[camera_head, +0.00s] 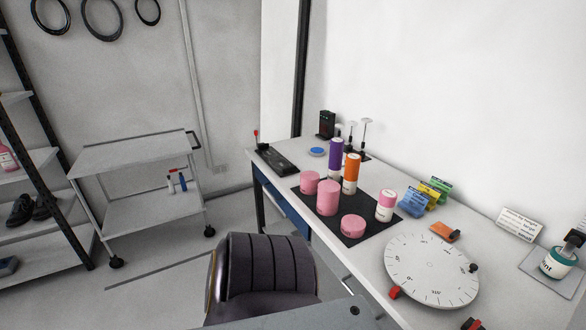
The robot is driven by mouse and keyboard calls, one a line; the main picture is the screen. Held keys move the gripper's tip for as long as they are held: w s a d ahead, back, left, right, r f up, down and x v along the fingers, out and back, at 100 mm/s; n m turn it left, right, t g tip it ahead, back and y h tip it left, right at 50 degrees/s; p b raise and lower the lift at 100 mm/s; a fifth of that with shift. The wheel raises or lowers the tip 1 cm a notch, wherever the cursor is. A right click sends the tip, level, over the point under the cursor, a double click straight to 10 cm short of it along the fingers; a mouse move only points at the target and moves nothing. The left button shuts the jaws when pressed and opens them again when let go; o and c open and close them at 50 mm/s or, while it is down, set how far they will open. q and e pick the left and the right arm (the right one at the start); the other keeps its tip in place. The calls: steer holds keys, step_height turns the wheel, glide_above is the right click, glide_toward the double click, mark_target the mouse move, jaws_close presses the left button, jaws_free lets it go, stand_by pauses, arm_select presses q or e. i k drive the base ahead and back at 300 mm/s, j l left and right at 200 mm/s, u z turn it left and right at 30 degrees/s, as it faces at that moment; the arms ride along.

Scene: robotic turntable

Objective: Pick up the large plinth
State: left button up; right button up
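Three pink cylinders, which look like plinths, stand on a black mat (371,235) on the white workbench. The tallest, the large plinth (327,198), stands upright in the middle of the group. A smaller pink plinth (309,183) is just behind it to the left. A low, flat pink plinth (353,226) is in front of it to the right. Neither of my grippers is in view, so their state and their distance from the plinth cannot be seen.
A purple cylinder (336,157), an orange cylinder (351,174) and a pink-topped white bottle (386,205) stand close by. A round white turntable (432,270) lies to the right. A dark chair (266,268) is before the bench. A white trolley (146,179) stands left.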

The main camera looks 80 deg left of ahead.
mark_target(328, 192)
steer(key=u, duration=2.4)
